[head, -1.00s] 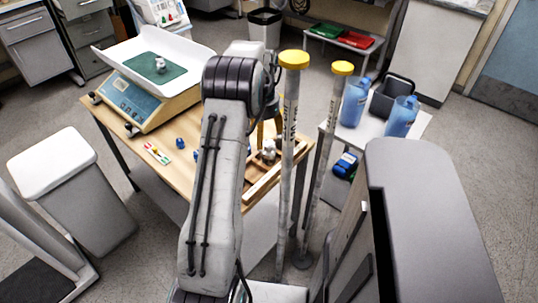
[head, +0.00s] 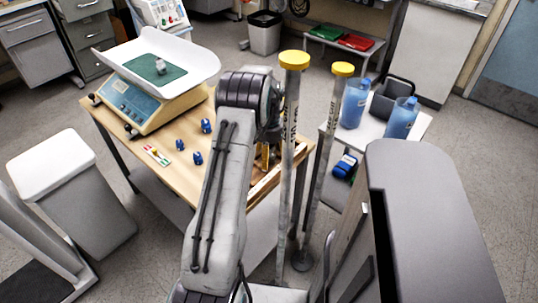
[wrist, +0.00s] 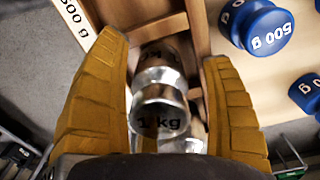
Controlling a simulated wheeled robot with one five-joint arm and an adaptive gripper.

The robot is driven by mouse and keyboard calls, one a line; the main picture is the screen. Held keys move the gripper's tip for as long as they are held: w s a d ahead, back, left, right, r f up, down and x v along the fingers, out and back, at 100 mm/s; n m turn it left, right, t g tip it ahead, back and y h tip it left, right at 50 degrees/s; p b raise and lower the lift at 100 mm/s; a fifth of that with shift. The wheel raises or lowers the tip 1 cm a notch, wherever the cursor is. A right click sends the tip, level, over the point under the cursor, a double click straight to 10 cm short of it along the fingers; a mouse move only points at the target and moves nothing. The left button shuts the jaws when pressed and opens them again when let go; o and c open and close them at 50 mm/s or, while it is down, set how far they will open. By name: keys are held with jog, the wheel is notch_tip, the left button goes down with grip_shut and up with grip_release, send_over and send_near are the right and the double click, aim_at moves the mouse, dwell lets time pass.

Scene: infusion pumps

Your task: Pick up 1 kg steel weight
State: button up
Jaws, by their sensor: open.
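In the wrist view the 1 kg steel weight (wrist: 160,78), shiny with a knobbed top marked "1 kg", sits in the wooden rack (wrist: 197,25). My gripper (wrist: 165,50) is open, with one yellow finger on each side of the weight. I cannot tell whether either finger touches it. In the head view my gripper (head: 263,158) shows only partly behind my arm, low over the rack (head: 267,186), and the weight there is hidden. Another steel weight (head: 161,67) stands on the green mat of the scale (head: 140,95); its marking is unreadable.
Blue weights (head: 197,157) stand on the wooden table (head: 165,172); two marked 500 g show at the right of the wrist view (wrist: 265,30). Two yellow-capped poles (head: 290,130) rise close right of my arm. A side table with blue bottles (head: 354,102) stands beyond.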

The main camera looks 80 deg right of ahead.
jog(key=c, duration=1.4)
jog(key=shift+r, duration=0.1)
